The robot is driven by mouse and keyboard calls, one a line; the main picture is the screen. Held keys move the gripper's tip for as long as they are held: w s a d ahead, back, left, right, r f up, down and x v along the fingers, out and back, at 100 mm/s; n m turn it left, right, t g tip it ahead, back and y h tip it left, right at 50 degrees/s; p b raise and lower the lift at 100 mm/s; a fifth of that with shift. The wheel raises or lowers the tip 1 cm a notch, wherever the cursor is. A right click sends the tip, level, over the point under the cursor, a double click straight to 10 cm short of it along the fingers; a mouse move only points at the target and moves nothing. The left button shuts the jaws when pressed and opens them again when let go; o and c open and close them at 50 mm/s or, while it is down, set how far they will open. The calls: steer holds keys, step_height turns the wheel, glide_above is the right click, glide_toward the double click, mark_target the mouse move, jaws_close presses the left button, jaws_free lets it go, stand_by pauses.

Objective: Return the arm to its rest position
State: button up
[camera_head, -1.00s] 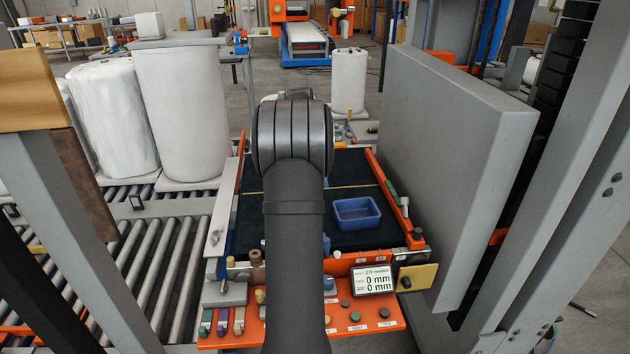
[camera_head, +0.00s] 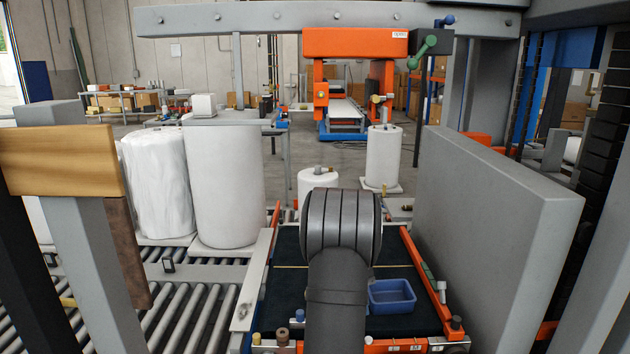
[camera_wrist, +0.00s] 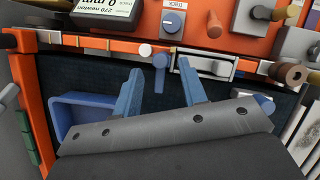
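My gripper (camera_wrist: 159,68) shows in the wrist view as two blue fingers standing well apart. No object is gripped; a blue peg on the orange panel appears between the fingertips with gaps on both sides. In the head view my dark arm rises at the bottom centre over the dark work surface (camera_head: 290,285), and its rounded joint hides the gripper.
A blue bin (camera_head: 392,297) lies on the dark surface right of my arm; it also shows in the wrist view (camera_wrist: 85,110). An orange control panel (camera_wrist: 225,35) borders the surface. A grey slab (camera_head: 490,240) stands at right.

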steer(key=x, duration=0.4)
steer(key=shift+s+f, duration=0.1)
steer(key=shift+f, duration=0.25)
steer(key=shift+r, duration=0.15)
